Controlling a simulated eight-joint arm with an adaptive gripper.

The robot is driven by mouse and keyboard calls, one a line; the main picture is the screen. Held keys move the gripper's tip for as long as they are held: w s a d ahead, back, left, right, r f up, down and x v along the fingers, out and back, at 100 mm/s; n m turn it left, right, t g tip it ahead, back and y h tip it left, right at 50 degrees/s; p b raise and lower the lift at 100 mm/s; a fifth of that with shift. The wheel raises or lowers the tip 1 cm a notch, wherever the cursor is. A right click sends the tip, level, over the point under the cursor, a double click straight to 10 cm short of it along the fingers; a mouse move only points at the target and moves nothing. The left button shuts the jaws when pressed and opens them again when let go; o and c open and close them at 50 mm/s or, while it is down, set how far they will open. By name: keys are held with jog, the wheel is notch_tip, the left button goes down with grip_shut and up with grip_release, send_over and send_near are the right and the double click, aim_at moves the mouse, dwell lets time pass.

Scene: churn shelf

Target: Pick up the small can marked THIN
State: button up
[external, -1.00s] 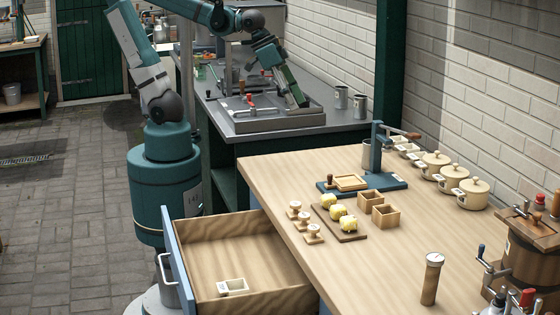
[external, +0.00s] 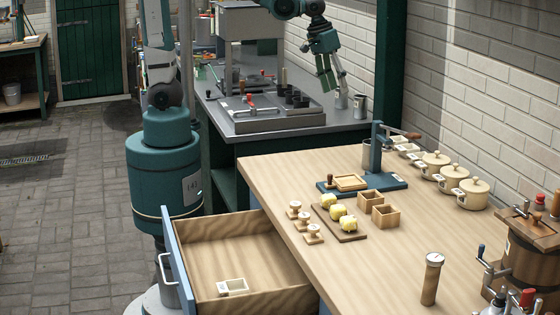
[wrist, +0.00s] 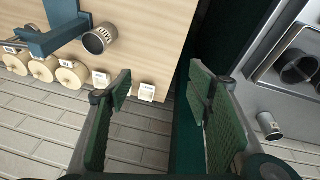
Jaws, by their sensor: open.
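A grey tray (external: 245,127) with fittings lies left of the cans. The wooden table (external: 270,170) in front holds a blue press (external: 375,187), a metal cylinder (external: 367,154) and lidded pots (external: 473,193). A brick wall (external: 335,45) stands behind the bench. An open drawer (external: 285,299) is at the front.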

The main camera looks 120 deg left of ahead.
jog(key=a+f+n+g+p, duration=0.1)
jog(key=a+f+n+p, duration=0.2)
jog(key=a, duration=1.1)
jog(key=n+g+h+p, duration=0.1)
jog(key=n+g+p, duration=0.1)
jog(key=n+p, duration=0.45)
send_over(360, 108)
jog(key=a+b, duration=0.1)
jog(key=a, duration=0.1)
notch_tip(360, 108, down, 8)
jog(key=n, duration=0.2)
jog(key=shift+s+a+f, duration=0.1)
jog(key=shift+s+a, duration=0.25)
jog(key=shift+f, duration=0.1)
jog(key=shift+f, duration=1.25)
jog(key=shift+f, duration=2.6)
jog(key=c, duration=1)
